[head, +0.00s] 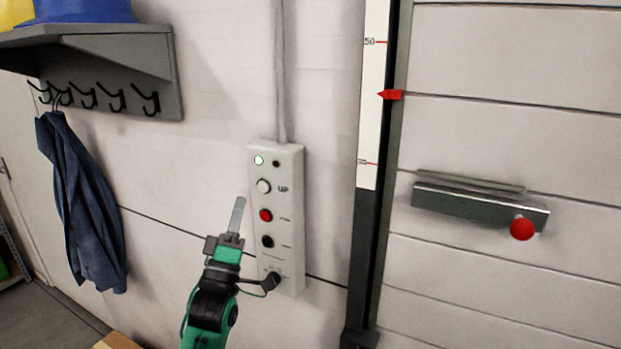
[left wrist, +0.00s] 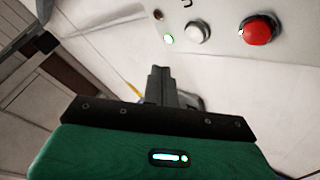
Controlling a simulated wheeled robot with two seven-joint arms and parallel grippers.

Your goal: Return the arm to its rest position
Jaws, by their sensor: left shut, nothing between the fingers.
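My left gripper (head: 238,217) is shut and empty. It stands in front of the lower left part of the control box in the head view, with its fingers pointing up. In the left wrist view my left gripper (left wrist: 160,75) shows its closed fingers, apart from the buttons. The control box (head: 287,215) is pale, fixed to the wall, with a white UP button, a red button (head: 265,215), a black button and a black knob. A lamp (head: 258,160) at its top left glows whitish green. My right gripper is not in view.
A grey shelf (head: 150,50) with hooks and a blue coat (head: 80,200) is on the left wall. A vertical scale (head: 372,100) with a red pointer (head: 390,94) runs beside a panelled door. The door has a metal latch with a red knob (head: 522,229).

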